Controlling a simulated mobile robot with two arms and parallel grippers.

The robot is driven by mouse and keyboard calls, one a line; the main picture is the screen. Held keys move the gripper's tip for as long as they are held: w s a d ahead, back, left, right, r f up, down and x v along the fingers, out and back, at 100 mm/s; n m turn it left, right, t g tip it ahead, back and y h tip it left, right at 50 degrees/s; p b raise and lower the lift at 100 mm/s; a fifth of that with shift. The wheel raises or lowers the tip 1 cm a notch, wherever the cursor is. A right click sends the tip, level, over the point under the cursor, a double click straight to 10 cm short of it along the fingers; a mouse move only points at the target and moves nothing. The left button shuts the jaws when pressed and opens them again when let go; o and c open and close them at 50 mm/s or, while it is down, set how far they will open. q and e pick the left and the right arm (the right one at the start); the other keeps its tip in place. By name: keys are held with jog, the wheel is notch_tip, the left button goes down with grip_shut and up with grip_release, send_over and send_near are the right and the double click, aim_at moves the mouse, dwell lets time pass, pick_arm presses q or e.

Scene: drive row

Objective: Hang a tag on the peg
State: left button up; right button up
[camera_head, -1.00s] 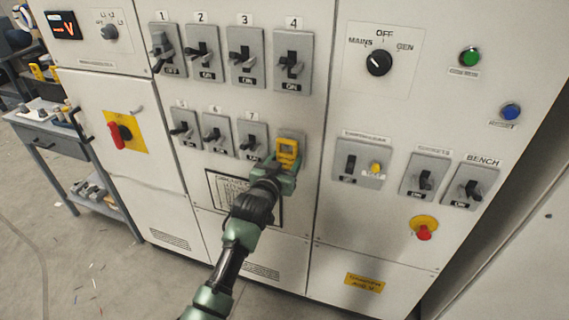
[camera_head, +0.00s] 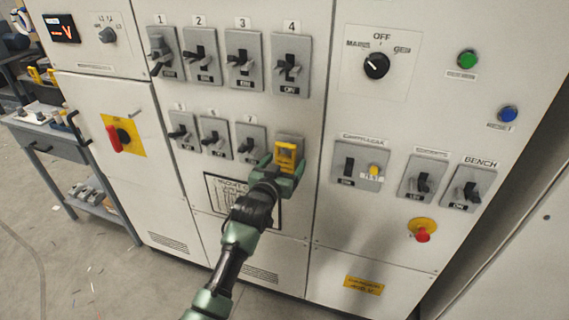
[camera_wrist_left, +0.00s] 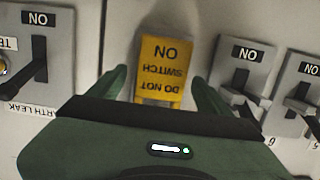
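A yellow tag (camera_head: 286,155) with dark print is against the cabinet front, over the last switch plate of the lower row. In the left wrist view the tag (camera_wrist_left: 162,70) reads "DO NOT SWITCH ON" upside down. My left gripper (camera_head: 281,172) is open, with one finger on each side of the tag. In the left wrist view a gap shows between the tag and each finger of the gripper (camera_wrist_left: 163,92). The peg cannot be made out; the tag may cover it. My right gripper is not in view.
A switch plate (camera_head: 251,139) is left of the tag, and a plate with a yellow test button (camera_head: 374,170) is to its right. Upper-row switches (camera_head: 291,66) stick out above. A red stop button (camera_head: 422,235) is lower right. A grey cart (camera_head: 50,140) stands at the left.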

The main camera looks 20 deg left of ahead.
pick_arm(q)
jog(key=shift+s, duration=0.65)
jog(key=s+r+b, duration=0.1)
jog(key=s+b, duration=0.1)
jog(key=s, duration=0.4)
jog(key=s+f+g, duration=0.2)
jog(key=s+f, duration=0.1)
jog(key=f, duration=0.9)
jog(key=s+f+g, duration=0.3)
jog(key=f, duration=0.9)
jog(key=s+f+m+g, duration=0.1)
jog(key=s+f, duration=0.4)
jog(key=f, duration=0.3)
jog(key=s+f+g, duration=0.2)
jog(key=s+f, duration=0.4)
jog(key=f, duration=0.2)
jog(key=s+a+f+g, duration=0.1)
jog(key=s+f, duration=0.5)
jog(key=s, duration=0.6)
jog(key=s+a+f+g, duration=0.1)
jog(key=s+f+g, duration=0.2)
jog(key=s+f, duration=0.4)
jog(key=s+a+f+m+g, duration=0.1)
jog(key=s+f+g, duration=0.2)
jog(key=s, duration=1.6)
notch_tip(320, 180, down, 4)
jog(key=shift+s+a+r+y, duration=0.1)
jog(key=shift+s+a+y, duration=0.1)
jog(key=shift+a+y, duration=0.15)
